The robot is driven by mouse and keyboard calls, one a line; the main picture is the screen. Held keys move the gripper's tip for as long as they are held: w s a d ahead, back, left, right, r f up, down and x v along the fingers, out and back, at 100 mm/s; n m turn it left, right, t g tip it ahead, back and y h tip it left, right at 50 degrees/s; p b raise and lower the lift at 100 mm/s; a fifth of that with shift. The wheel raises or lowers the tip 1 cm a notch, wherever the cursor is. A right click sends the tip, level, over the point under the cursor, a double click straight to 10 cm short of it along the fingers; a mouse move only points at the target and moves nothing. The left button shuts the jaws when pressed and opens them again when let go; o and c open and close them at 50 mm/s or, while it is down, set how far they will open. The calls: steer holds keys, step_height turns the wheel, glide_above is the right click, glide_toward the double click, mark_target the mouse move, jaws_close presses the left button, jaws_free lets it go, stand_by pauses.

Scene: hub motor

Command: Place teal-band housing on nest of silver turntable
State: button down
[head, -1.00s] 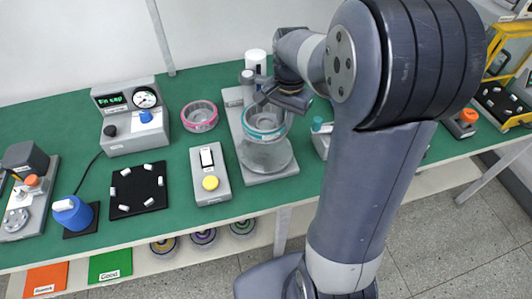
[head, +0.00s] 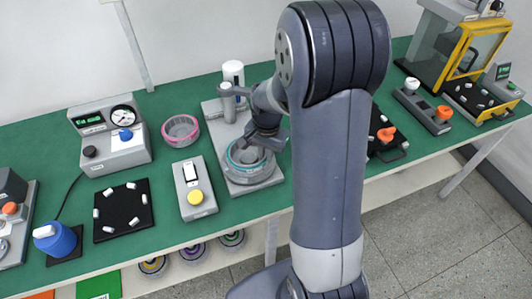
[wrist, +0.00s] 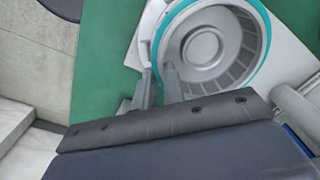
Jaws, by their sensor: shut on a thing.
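The teal-band housing (head: 246,157) is a grey round ring with a teal stripe. It is over the round nest of the silver turntable (head: 250,184) and looks level and very low, at or just above it; I cannot tell whether it is fully seated. In the wrist view the housing (wrist: 246,62) shows its ribbed inside and a round centre. The nest is mostly hidden under the housing.
A grey post (head: 228,104) and a white cylinder (head: 233,73) stand behind the turntable. A pink-band housing (head: 181,131) and a box with a yellow button (head: 195,190) are to the left. A tray with an orange knob (head: 386,135) is to the right.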

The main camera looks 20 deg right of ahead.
steer(key=c, duration=1.5)
jaws_free()
step_height(320, 180, up, 12)
steer(key=shift+s+d, duration=0.1)
